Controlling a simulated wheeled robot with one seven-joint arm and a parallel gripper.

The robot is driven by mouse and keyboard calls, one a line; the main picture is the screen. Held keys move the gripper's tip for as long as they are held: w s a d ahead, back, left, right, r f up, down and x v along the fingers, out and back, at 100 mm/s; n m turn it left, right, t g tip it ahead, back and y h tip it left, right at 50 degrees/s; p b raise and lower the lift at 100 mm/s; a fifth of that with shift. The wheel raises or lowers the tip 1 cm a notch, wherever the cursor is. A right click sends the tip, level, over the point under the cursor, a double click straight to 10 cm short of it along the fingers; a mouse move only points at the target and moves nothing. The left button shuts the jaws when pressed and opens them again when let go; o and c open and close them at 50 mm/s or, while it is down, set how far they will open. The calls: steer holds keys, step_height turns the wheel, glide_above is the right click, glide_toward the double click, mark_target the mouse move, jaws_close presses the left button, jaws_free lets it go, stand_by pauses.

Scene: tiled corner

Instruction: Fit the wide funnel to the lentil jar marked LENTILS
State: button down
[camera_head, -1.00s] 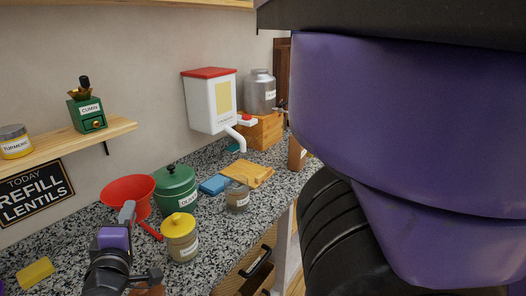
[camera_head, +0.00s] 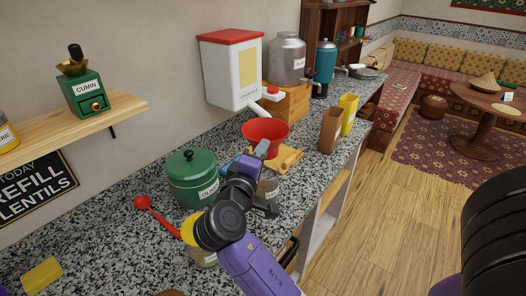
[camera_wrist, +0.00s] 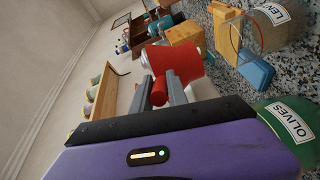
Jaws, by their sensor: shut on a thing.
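The red wide funnel (camera_head: 265,132) is held up in the air over the counter, its broad mouth facing upward in the head view. My gripper (camera_head: 262,150) is shut on the funnel's red handle; the wrist view shows the fingers (camera_wrist: 162,88) around it and the funnel's cone (camera_wrist: 195,66) just beyond. The clear glass lentil jar (camera_head: 269,188) stands on the counter below the funnel, partly hidden by my arm. Its label, reading LEN, shows in the wrist view (camera_wrist: 279,14). The funnel is apart from the jar.
The green OLIVES jar (camera_head: 192,180) stands left of my gripper. A yellow-lidded jar (camera_head: 189,231) is partly behind my arm. A wooden board (camera_head: 289,158) lies behind the lentil jar, below the white dispenser (camera_head: 231,70). A red scoop (camera_head: 155,212) lies at the left.

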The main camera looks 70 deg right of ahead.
steer(key=shift+a, duration=0.1)
steer(key=shift+f+b, duration=2.05)
steer(key=shift+f, duration=0.85)
steer(key=shift+f+b, duration=1.6)
steer(key=shift+f, duration=0.95)
steer(key=c, duration=1.2)
jaws_free()
steer(key=shift+a, duration=0.1)
steer(key=a+b, duration=0.1)
steer(key=a, duration=0.6)
steer(key=shift+s+a+r, duration=0.15)
steer(key=shift+s+a, duration=0.15)
steer(key=shift+s, duration=0.15)
